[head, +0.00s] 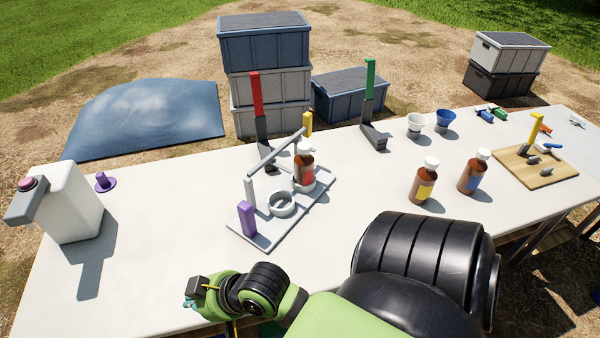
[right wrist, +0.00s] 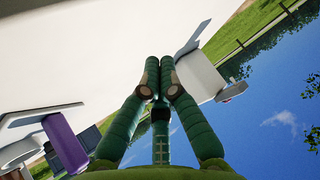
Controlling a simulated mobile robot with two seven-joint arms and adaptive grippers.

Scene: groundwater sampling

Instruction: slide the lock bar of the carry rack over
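The carry rack (head: 270,236) is a grey base with ring holders, standing mid-table. Its grey lock bar (head: 277,151) runs above the base from a near-left post toward the far right, where a yellow block (head: 307,122) shows. A purple block (head: 247,218) stands at the near-left corner; it also shows in the right wrist view (right wrist: 65,145). A red-labelled brown bottle (head: 304,170) stands in the far ring; the near ring (head: 282,203) is empty. My right gripper (head: 201,291) is left of and nearer than the rack, apart from it. Its fingertips (right wrist: 159,62) are together with nothing visible between them.
A white jug (head: 72,205) and a small purple piece (head: 103,183) stand at left. Red (head: 257,95) and green (head: 370,80) upright handles are behind the rack. Two brown bottles (head: 424,184) (head: 473,175) stand right. Table between jug and rack is clear.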

